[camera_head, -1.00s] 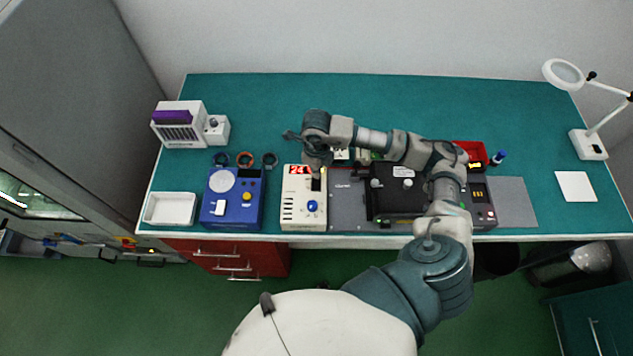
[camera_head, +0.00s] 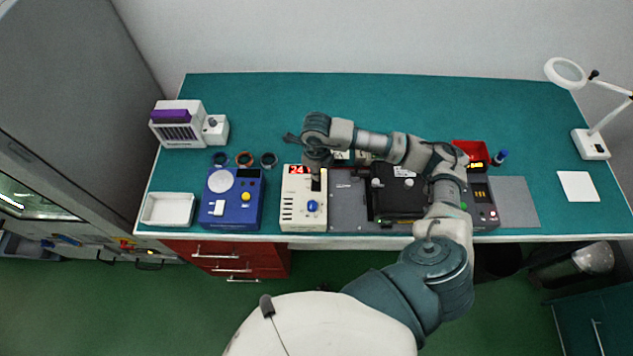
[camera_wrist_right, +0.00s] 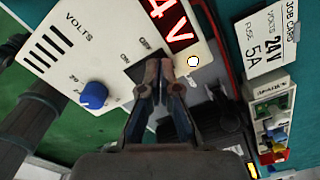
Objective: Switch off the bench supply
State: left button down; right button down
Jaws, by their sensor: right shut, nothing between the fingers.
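The bench supply (camera_head: 292,212) is a cream box at the front of the bench, with a lit red display, a blue knob (camera_head: 312,206) and a dark switch slot. In the right wrist view its panel (camera_wrist_right: 75,50) shows VOLTS and ON/OFF lettering, and the red display (camera_wrist_right: 172,20) shows 4 V. My right gripper (camera_head: 316,178) is shut and empty, pointing down at the switch area. In the right wrist view its fingertips (camera_wrist_right: 158,72) are over the dark slot by the ON/OFF marks. They hide the lever, and I cannot tell whether they touch it. My left gripper is not in view.
A blue unit (camera_head: 245,215) stands left of the supply, with a white tray (camera_head: 168,222) beyond it. A dark fixture (camera_head: 400,200) lies right of the supply under my right arm. A job card (camera_wrist_right: 268,42) reads 24V, 5A. The back of the bench is mostly clear.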

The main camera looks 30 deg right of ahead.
jog(key=shift+r+p, duration=2.05)
jog(key=shift+r, duration=1.4)
jog(key=shift+s+f, duration=0.1)
